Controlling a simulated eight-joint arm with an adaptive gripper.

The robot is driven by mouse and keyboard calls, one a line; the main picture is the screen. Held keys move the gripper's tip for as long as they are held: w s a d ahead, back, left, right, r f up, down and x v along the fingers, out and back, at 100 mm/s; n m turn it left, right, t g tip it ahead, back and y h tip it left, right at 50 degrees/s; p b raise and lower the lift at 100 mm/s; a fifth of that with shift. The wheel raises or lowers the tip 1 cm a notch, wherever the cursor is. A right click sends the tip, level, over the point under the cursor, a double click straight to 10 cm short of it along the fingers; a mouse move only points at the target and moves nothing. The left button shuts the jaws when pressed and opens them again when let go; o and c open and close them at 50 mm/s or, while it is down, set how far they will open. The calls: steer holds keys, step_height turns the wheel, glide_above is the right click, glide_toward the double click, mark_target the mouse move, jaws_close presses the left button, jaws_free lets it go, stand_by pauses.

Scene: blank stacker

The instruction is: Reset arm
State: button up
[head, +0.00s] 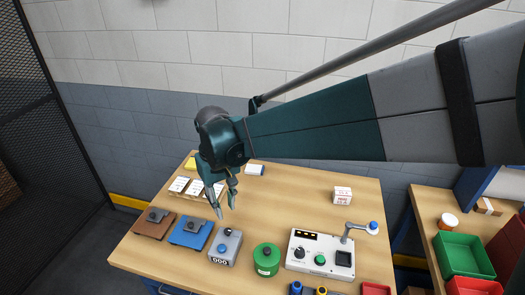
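My gripper (225,204) hangs from my arm above the left-middle part of the wooden table (290,208). Its two fingers point down and are apart, with nothing seen between them. It is just behind and above a grey box with a blue button (225,246) and a number display. My arm reaches in from the right across the upper part of the view.
On the table are a brown block (153,224), a blue block (191,232), white cards (180,184), a green canister (266,259), a control panel (313,253) with a lever, and a small white box (342,195). Green (462,254) and red bins stand right. A mesh fence (40,120) stands left.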

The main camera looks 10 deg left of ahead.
steer(key=shift+d, duration=0.1)
steer(key=d+r+m+t+y, duration=0.15)
steer(key=d+r, duration=0.25)
steer(key=d, duration=0.9)
steer(key=d+r+m+t, duration=0.2)
steer(key=d+r+m, duration=0.15)
steer(key=d, duration=1.05)
steer(key=s+d+m+t+b, duration=0.1)
steer(key=s+d, duration=0.4)
steer(key=d, duration=0.6)
steer(key=s+d+f+m+t+h, duration=0.1)
steer(key=s+d, duration=0.4)
steer(key=d, duration=0.5)
steer(key=shift+d+f+m+t+b, duration=0.25)
steer(key=shift+d+m+t+b, duration=0.15)
steer(key=shift+m+t, duration=0.6)
